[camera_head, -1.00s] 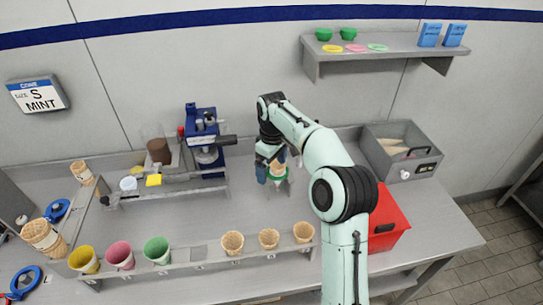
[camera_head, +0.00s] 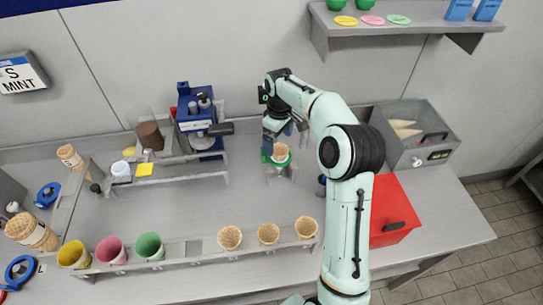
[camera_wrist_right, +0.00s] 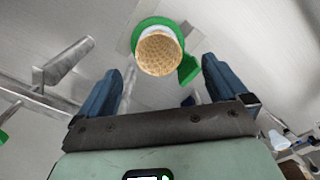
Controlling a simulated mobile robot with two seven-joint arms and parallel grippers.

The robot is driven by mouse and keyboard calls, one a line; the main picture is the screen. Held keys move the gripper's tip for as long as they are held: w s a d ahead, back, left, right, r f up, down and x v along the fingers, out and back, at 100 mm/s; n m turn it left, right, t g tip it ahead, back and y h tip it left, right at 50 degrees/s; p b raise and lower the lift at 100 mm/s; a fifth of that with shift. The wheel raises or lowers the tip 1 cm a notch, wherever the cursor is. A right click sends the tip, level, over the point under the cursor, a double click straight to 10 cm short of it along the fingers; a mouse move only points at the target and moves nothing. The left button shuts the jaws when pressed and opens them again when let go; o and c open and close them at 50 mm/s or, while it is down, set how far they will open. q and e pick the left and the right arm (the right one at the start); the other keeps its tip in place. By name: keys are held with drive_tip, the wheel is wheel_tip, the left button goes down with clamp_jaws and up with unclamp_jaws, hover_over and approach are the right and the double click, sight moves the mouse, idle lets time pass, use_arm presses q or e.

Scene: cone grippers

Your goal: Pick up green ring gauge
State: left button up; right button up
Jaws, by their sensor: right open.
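The green ring gauge (camera_head: 265,157) sits around a waffle cone (camera_head: 280,151) on a small stand right of the blue machine. In the right wrist view, the green ring (camera_wrist_right: 143,27) circles the cone's white-wrapped part, with a green tab (camera_wrist_right: 188,70) at its side. My right gripper (camera_head: 285,133) is just behind and above the cone in the head view. Its blue fingers are apart and empty; in the wrist view (camera_wrist_right: 160,75) the cone and ring lie ahead, between the finger lines. Part of the ring is hidden by the cone. My left gripper is not in view.
A blue machine (camera_head: 198,125) stands left of the stand. Cones (camera_head: 268,233) and coloured cups (camera_head: 112,250) line a front rack. A red box (camera_head: 392,220) and a grey bin (camera_head: 425,150) stand at right. The counter between stand and front rack is clear.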

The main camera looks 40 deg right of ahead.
sight(278, 149)
drive_tip(key=shift+f, duration=3.1)
drive_tip(key=c, duration=1)
drive_tip(key=shift+r, duration=0.1)
